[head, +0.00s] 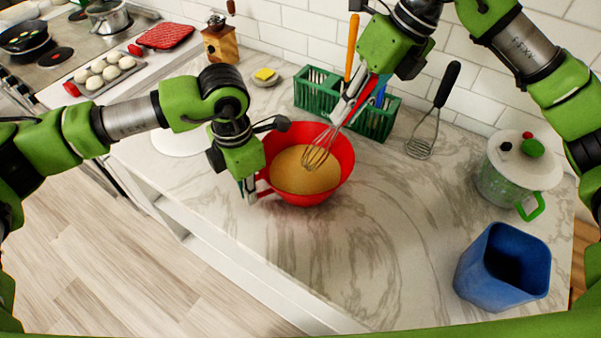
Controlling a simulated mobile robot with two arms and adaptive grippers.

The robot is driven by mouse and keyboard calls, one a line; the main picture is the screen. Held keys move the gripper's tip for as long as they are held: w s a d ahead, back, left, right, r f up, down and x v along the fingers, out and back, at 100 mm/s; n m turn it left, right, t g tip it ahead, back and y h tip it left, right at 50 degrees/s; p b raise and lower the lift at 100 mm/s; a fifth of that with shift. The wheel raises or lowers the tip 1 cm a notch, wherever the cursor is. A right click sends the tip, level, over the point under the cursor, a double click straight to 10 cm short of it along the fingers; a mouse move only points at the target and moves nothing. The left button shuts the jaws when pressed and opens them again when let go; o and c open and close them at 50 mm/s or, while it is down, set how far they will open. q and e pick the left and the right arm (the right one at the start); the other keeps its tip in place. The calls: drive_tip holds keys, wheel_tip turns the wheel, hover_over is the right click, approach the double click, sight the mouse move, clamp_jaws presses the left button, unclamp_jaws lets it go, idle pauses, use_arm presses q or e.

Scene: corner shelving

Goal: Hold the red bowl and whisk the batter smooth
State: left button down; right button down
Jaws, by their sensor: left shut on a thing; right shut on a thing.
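My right gripper (356,98) is above and to the right of the bowl, shut on the whisk's red handle. The whisk (320,148) is tilted, its wire head over the bowl and its lower end at the batter. I cannot tell how deep it reaches.
A green utensil basket (376,122) stands behind the bowl. A masher (420,146) leans on the wall. A lidded pot (505,190) and a blue container (490,275) stand at the right. A butter dish (265,77) is behind left. The counter front of centre is clear.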

drive_tip(key=shift+r, duration=4.4)
use_arm(q)
drive_tip(key=c, duration=2.1)
unclamp_jaws()
drive_tip(key=shift+r, duration=0.1)
wheel_tip(320, 180, up, 12)
drive_tip(key=shift+f, duration=0.1)
drive_tip(key=shift+f, duration=0.1)
use_arm(e)
drive_tip(key=shift+f, duration=0.15)
